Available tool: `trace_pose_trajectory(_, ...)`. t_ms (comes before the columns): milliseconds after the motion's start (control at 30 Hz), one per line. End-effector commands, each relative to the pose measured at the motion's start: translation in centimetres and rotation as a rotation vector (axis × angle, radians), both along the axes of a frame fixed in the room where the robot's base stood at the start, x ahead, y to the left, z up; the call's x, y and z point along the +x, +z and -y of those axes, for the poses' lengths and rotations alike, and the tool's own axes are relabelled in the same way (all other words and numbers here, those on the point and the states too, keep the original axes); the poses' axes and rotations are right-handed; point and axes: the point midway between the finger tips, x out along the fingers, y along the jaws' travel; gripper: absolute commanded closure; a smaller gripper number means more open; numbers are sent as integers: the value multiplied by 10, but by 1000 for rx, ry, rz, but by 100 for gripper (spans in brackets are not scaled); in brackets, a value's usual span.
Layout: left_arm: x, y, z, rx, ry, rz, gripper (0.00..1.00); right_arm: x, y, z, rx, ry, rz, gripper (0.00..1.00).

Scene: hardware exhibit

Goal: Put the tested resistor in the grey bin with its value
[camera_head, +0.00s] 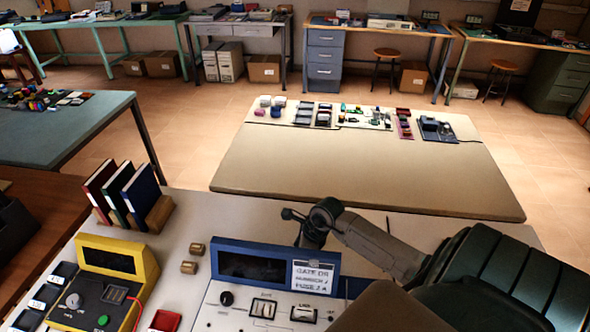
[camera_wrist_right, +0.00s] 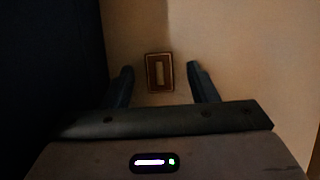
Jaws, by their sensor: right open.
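The resistor cannot be made out in either view. Several small dark grey bins (camera_head: 46,293) with white labels stand at the left edge of the near bench, beside a yellow tester (camera_head: 118,262); their values are too small to read. My right gripper (camera_wrist_right: 160,68) is open and empty. In the wrist view a small brown rectangular piece with a lighter centre (camera_wrist_right: 159,84) lies on the pale surface, in line with the gap between the fingers. In the head view my right arm reaches behind the blue instrument, which hides the fingers. My left gripper is not in view.
The blue instrument (camera_head: 274,263) with a sign stands mid-bench. A red tray (camera_head: 165,320) sits at the front. Three books in a wooden rack (camera_head: 159,213) stand at the back left. A second table (camera_head: 360,180) lies beyond.

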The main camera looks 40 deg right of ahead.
Motion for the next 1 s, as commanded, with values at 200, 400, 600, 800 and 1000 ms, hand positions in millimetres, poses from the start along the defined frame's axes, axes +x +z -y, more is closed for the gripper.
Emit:
trace_pose_trajectory(200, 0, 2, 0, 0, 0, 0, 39, 2, -5, -2, -1, 2, 0, 47)
trace_pose_trajectory(400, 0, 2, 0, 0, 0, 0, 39, 1, -5, -1, -1, 2, 0, 63)
trace_pose_trajectory(600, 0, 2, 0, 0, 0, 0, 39, 1, -5, -1, 0, 1, 0, 95)
trace_pose_trajectory(800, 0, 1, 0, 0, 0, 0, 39, 1, -5, -1, 0, 1, 0, 99)
trace_pose_trajectory(1000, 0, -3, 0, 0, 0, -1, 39, 2, 3, -1, -2, 2, 3, 99)
